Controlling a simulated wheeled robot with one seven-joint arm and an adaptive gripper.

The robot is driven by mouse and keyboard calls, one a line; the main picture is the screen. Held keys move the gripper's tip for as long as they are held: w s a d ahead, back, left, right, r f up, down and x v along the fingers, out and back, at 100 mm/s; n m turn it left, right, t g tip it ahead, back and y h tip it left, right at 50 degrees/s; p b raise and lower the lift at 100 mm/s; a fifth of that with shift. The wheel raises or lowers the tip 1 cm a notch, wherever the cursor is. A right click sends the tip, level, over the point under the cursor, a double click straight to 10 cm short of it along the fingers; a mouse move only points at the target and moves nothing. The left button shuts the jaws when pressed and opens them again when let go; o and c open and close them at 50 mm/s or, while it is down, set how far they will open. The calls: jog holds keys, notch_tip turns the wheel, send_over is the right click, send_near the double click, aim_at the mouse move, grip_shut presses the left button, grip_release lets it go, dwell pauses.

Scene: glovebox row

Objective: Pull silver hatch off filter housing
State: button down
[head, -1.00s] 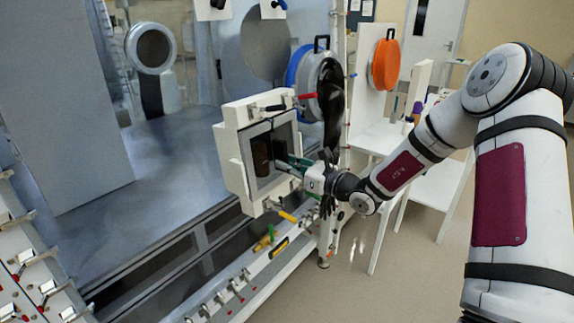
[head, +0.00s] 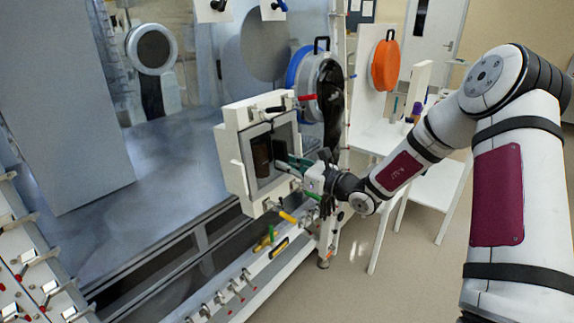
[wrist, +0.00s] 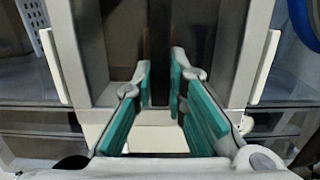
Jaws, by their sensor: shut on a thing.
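The filter housing (head: 232,160) is a white square frame left of my gripper in the head view. The silver hatch (head: 249,172) shows as a grey square frame around a dark opening in its front, with a brown shape behind. In the wrist view, silver uprights of the hatch (wrist: 73,45) stand on both sides of the fingers. My gripper (head: 290,163) reaches in from the right at the front of the hatch.
Red-handled (head: 307,97) and yellow-handled (head: 288,217) clamps sit around the housing. A blue-rimmed round port (head: 300,70) with a black glove is behind it. An orange round cover (head: 386,65) and a white table (head: 378,138) stand to the right. Open floor lies in front.

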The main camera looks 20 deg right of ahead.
jog(key=shift+r+p+v, duration=0.15)
jog(key=shift+p+v, duration=0.35)
jog(key=shift+v, duration=0.35)
jog(key=shift+r+p+v, duration=0.15)
jog(key=shift+p+v, duration=0.35)
jog(key=shift+v, duration=0.35)
jog(key=p+v, duration=0.4)
jog(key=v, duration=0.3)
jog(key=shift+s+d+r, duration=0.25)
jog(key=shift+s+r, duration=0.1)
jog(key=shift+r, duration=0.1)
dwell(0.6)
